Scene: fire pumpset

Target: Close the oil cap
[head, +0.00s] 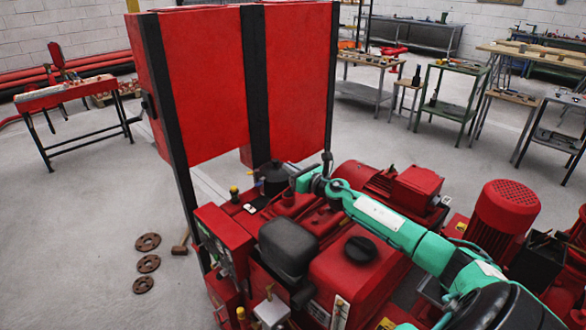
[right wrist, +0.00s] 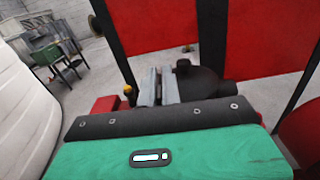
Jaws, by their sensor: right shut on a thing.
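My right gripper (head: 290,180) reaches over the red engine of the pumpset (head: 318,213) from the right, beside the black cylinder on it. In the right wrist view, its two grey fingers (right wrist: 158,88) are close together. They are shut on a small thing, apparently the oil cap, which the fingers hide. A yellow-topped knob (right wrist: 129,90) stands just left of the fingers, apart from them. A black round cap (head: 360,249) sits on the red tank, under my right arm. My left gripper is not in view.
A tall red panel with black posts (head: 205,85) stands behind the engine. A dark filter cylinder (right wrist: 200,85) is close to the right of the fingers. Rusty flanges (head: 148,264) lie on the floor at left. Workbenches (head: 455,90) stand at the back right.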

